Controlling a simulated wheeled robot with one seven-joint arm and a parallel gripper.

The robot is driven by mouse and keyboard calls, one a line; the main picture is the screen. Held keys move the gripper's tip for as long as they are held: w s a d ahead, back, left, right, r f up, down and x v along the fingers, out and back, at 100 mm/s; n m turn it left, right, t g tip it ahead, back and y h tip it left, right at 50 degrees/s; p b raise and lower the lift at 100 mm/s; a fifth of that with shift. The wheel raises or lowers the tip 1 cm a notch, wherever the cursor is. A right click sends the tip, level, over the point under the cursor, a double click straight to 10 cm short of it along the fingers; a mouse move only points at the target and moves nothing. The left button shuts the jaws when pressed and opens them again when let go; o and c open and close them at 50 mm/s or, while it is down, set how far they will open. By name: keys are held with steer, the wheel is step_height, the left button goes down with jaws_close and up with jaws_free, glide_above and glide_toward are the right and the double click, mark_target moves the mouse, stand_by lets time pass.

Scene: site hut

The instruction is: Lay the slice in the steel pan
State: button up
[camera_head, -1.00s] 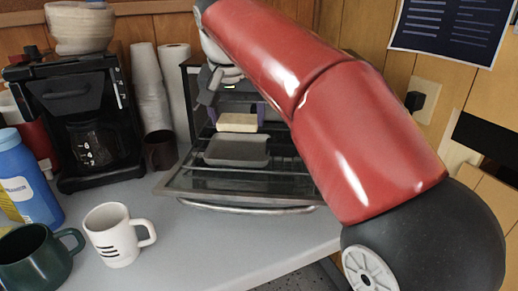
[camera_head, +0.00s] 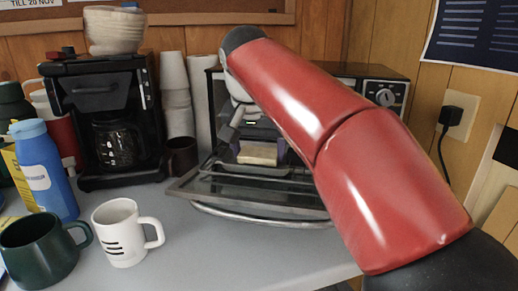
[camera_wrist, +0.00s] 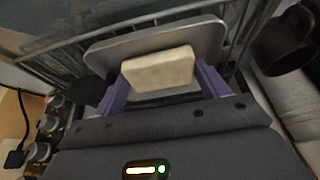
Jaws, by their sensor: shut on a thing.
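The pale, block-shaped slice (camera_head: 258,154) is between the purple fingers of my gripper (camera_head: 259,143), inside the open toaster oven. In the wrist view my gripper (camera_wrist: 160,76) is shut on the slice (camera_wrist: 158,69), one finger at each end. The grey steel pan (camera_wrist: 203,36) lies on the oven rack behind the slice in that view. In the head view only a low strip of the pan (camera_head: 290,172) shows, just under the slice. I cannot tell whether the slice touches the pan.
The toaster oven's glass door (camera_head: 250,190) is folded down over the counter (camera_head: 190,255). My red arm hides much of the oven's right side. A dark mug (camera_head: 182,157) stands close at the oven's left. A white mug (camera_head: 126,232) and green mug (camera_head: 40,250) stand front left.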

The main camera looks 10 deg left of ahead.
steer(key=o, duration=0.7)
steer(key=shift+r, duration=0.2)
steer(key=p+v, duration=0.4)
steer(key=v, duration=0.7)
steer(key=shift+s+r, duration=0.15)
steer(key=shift+r, duration=0.25)
steer(key=shift+s, duration=0.1)
